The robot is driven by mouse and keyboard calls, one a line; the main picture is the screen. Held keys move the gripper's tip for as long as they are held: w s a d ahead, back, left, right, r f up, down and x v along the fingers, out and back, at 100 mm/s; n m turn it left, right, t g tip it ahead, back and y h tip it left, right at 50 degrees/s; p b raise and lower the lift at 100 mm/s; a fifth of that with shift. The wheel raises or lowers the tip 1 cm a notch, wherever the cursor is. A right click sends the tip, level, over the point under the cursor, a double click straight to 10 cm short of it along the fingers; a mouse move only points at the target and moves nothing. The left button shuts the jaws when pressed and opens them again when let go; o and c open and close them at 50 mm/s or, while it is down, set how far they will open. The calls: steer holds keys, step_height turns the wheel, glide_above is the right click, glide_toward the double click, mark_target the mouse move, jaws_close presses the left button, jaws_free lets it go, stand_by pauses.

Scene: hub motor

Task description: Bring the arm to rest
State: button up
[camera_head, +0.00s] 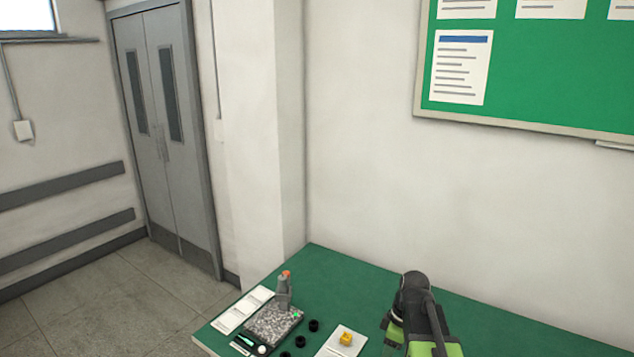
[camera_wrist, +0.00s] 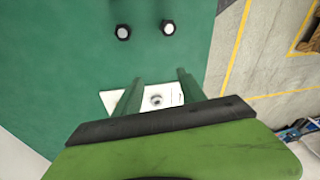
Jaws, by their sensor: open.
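My gripper (camera_wrist: 159,76) shows in the wrist view as two green fingers standing apart. They point over the green table, and nothing is held between them. Past and between the fingers lies a white card (camera_wrist: 112,101) with a small round metallic piece (camera_wrist: 156,98) on it. My arm (camera_head: 415,300), black and green, rises at the lower right of the head view, over the table (camera_head: 480,320). The fingers cannot be made out in the head view.
The table's back right is clear. A wall with a green board (camera_head: 550,75) stands behind.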

steer(key=s+a+f+m+h, duration=0.1)
steer(key=s+a+m, duration=0.4)
steer(key=m, duration=0.7)
steer(key=shift+s+a+m+h, duration=0.3)
steer(key=shift+a+h, duration=0.1)
steer(key=shift+h, duration=0.2)
steer(key=shift+f, duration=0.1)
